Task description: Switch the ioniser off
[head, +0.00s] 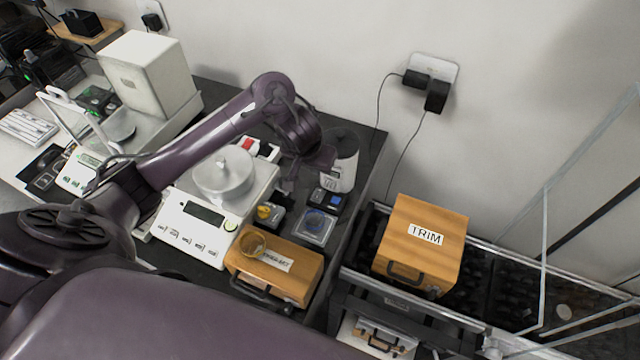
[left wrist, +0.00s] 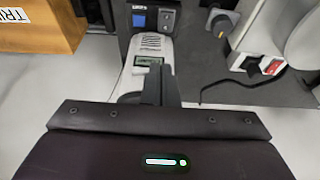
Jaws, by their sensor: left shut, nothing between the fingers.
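No label I can read names the ioniser. A pale upright device with a dark top (head: 342,172) stands at the back right of the black table; it also shows in the left wrist view (left wrist: 151,48), with slats and a small display. A small black box with a blue face (head: 327,200) sits just in front of it and shows in the left wrist view (left wrist: 167,19). A red rocker (left wrist: 272,67) on a white block lies to the right in that view. My left gripper (head: 289,184) is shut and empty, above the table beside the pale device; contact is unclear. My right gripper is out of view.
A balance with a round metal pan (head: 222,177) stands left of the gripper. A TRIM box (head: 420,245) stands right. Cords hang from a wall outlet (head: 434,68).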

